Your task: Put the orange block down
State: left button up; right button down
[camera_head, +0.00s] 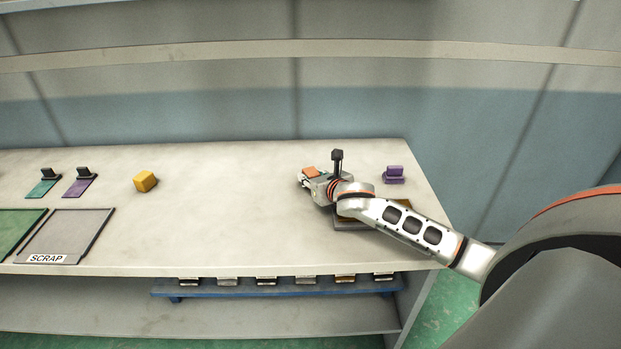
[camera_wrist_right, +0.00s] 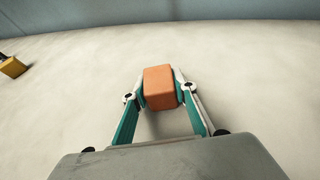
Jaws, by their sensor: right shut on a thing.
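The orange block (camera_wrist_right: 159,88) sits between the two fingers of my right gripper (camera_wrist_right: 160,94) in the right wrist view. The gripper is shut on it. A shadow lies on the table below the block; I cannot tell whether the block touches the table. In the head view the orange block (camera_head: 311,172) shows just past my right gripper (camera_head: 309,181), over the right half of the table (camera_head: 240,205). The gripper hides part of the block there. My left gripper is not in view.
A yellow block (camera_head: 145,181) lies left of the gripper. A purple object (camera_head: 394,174) stands to the right. A tray-like item (camera_head: 344,224) is partly under my right arm. A scrap tray (camera_head: 65,234) is at the left. The table's middle is clear.

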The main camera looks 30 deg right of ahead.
jog(key=shift+r, duration=0.15)
jog(key=c, duration=1.6)
grip_release()
jog(key=shift+s, duration=0.1)
jog(key=p+v, duration=0.1)
jog(key=v, duration=0.5)
jog(key=shift+p, duration=0.35)
jog(key=v, duration=0.5)
jog(key=shift+s+a+r+p, duration=0.1)
jog(key=shift+s+a+p, duration=0.05)
jog(key=shift+s+p, duration=0.25)
